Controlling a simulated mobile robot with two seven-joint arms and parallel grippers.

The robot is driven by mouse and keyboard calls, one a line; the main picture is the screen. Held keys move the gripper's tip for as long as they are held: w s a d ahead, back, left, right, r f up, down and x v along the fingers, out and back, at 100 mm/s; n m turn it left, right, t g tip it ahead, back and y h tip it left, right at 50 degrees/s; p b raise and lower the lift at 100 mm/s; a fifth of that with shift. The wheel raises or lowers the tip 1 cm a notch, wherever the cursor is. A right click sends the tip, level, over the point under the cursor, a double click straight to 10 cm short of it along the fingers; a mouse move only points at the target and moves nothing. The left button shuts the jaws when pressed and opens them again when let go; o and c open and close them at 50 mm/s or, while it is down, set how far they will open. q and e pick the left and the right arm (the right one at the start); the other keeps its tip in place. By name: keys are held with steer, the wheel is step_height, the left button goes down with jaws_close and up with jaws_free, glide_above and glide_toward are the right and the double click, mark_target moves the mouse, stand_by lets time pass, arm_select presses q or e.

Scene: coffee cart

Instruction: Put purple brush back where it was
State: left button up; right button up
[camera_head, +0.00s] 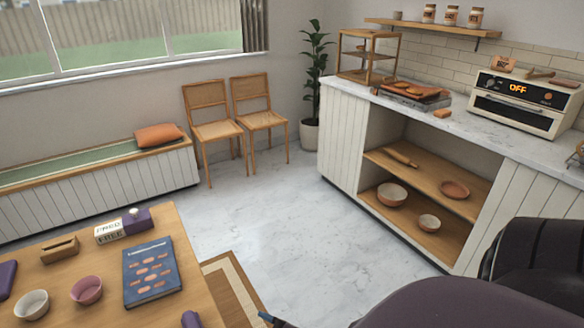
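I cannot make out a brush for certain. A purple object (191,320) lies on the wooden table near its right edge, cut off by the bottom of the picture. Another dark purple object (7,278) lies at the table's left end, cut off by the picture edge. My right arm, dark purple, fills the lower right corner. A small dark piece with a blue tip (267,317) shows at the bottom edge, and I cannot tell whether it is part of my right gripper or something in it. My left gripper is not in view.
The wooden table (205,285) holds a blue book (152,272), a pink bowl (87,290), a white bowl (32,304), a wooden holder (60,249) and boxes. A counter (465,137) with open shelves and an oven (525,103) stands right.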

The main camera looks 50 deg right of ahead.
steer(key=s+d+f+m+g+h, duration=0.1)
steer(key=s+d+f+m+g, duration=0.2)
steer(key=s+f+m, duration=0.2)
steer(key=shift+s+d+f+m+g+h, duration=0.3)
steer(key=shift+s+d+f+m+h, duration=0.15)
steer(key=shift+s, duration=0.65)
